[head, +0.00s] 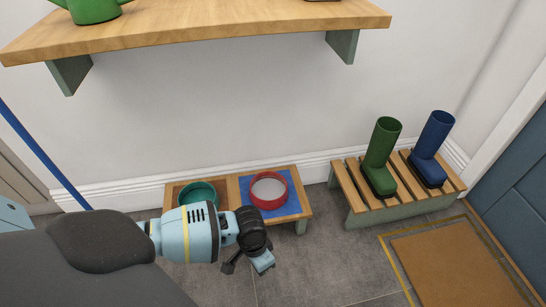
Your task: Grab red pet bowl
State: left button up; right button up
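The red pet bowl (269,204) stands upright on a blue mat (292,208) on the right part of a low wooden stand against the wall. Its inside looks pale. My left gripper (247,267) is in front of the stand, lower in the picture than the red bowl and apart from it. Its two fingers look spread, with nothing seen between them. My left forearm hides part of the stand's front left. My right gripper is not in view.
A teal bowl (198,191) sits on the stand (306,209), left of the red one. A slatted bench (357,200) with green (381,156) and blue boots (432,148) stands to the right. A wooden shelf (215,25) juts out above. A doormat (455,265) lies at lower right.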

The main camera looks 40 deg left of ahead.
aim_at(268, 190)
jog(key=i+j, duration=0.7)
jog(key=i, duration=0.15)
